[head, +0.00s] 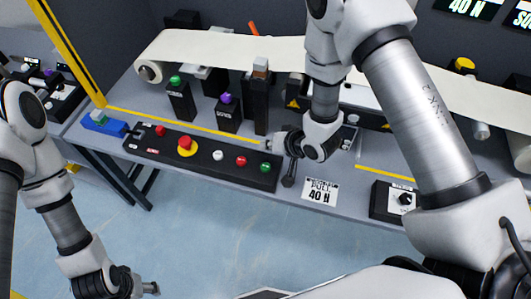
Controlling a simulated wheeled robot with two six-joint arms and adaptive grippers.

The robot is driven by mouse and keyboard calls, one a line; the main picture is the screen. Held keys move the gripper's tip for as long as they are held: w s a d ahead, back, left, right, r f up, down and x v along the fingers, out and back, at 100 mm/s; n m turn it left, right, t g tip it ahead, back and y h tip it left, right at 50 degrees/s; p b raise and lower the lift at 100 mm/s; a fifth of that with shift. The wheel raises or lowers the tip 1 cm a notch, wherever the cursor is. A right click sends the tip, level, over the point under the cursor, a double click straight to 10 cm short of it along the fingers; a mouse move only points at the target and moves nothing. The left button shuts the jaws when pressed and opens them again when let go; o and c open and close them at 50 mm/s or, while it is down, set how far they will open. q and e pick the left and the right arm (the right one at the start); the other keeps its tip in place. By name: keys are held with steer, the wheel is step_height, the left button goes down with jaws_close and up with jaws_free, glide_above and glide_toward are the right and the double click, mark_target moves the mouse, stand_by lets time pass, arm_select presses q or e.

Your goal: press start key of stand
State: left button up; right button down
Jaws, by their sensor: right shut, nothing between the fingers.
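A black control panel (205,158) lies along the front of the grey stand's table. It carries a green button (265,167) at its right end, a red button (241,161), a white button (218,155) and a red mushroom button on a yellow base (186,145). My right gripper (268,143) is shut and empty. It points left and appears just behind the panel's right end, near the green button; I cannot tell its height or any contact. My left gripper (148,288) is low at the left, over the floor and away from the stand; its fingers are too small to judge.
A pale belt (215,50) runs across the back. Black posts with a green (175,80) and a purple (226,98) top stand behind the panel. A black knob box (393,203) sits further right.

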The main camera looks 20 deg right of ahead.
mark_target(267, 167)
step_height(267, 167, down, 6)
steer(key=b, duration=0.6)
steer(key=shift+f+b, duration=0.25)
steer(key=shift+b, duration=0.05)
arm_select(q)
step_height(267, 167, down, 6)
steer(key=shift+s+f, duration=0.15)
steer(key=shift+s, duration=0.15)
arm_select(e)
steer(key=shift+s+f, duration=0.1)
steer(key=shift+f, duration=0.3)
arm_select(q)
steer(key=shift+f+b, duration=0.1)
steer(key=shift+b, duration=0.2)
arm_select(e)
steer(key=shift+f, duration=0.15)
arm_select(q)
steer(key=shift+f, duration=0.15)
arm_select(e)
steer(key=shift+f, duration=0.3)
